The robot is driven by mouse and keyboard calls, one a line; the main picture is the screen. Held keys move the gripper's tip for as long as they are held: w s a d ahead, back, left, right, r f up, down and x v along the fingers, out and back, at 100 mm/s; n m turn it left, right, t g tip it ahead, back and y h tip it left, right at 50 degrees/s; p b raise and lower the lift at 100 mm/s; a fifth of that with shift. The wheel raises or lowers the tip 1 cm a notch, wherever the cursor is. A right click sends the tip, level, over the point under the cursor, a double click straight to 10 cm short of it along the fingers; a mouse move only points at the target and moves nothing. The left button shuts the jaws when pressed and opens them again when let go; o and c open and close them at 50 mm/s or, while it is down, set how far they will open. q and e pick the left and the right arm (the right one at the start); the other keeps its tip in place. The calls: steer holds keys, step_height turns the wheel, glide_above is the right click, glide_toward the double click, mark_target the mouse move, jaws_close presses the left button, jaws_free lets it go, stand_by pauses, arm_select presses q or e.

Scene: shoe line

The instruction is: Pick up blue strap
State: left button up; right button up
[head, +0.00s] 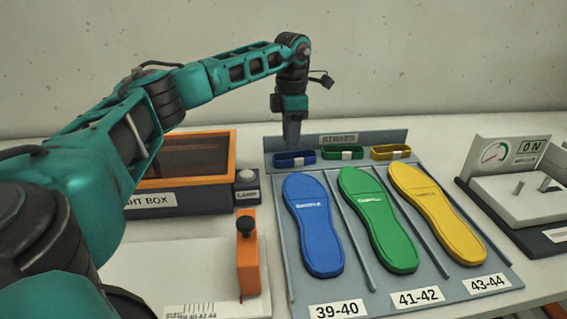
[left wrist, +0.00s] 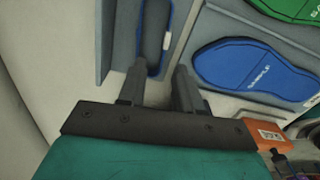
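The blue strap (head: 294,158) lies in the left slot of the straps rack (head: 420,136), a closed loop with a white tag. My left gripper (head: 291,142) points down just above and behind it. In the left wrist view the blue strap (left wrist: 153,62) lies ahead of the fingertips, and the left gripper (left wrist: 162,72) has its two fingers apart with nothing seen between them. Whether a finger touches the strap cannot be told. My right gripper is in neither view.
A green strap (head: 341,154) and a yellow strap (head: 390,153) lie to the right in the rack. Blue (head: 313,222), green (head: 378,218) and yellow (head: 437,212) sample soles lie in front. A light box (head: 180,200) with an orange frame stands left. A gauge fixture (head: 515,190) stands right.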

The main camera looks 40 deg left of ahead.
mark_target(287, 155)
arm_select(q)
steer(key=f, duration=0.2)
steer(key=s+f, duration=0.1)
steer(key=f, duration=0.1)
steer(key=shift+s+f+b, duration=0.15)
steer(key=shift+b, duration=0.25)
steer(key=shift+f, duration=0.55)
steer(key=shift+c, duration=0.5)
jaws_close()
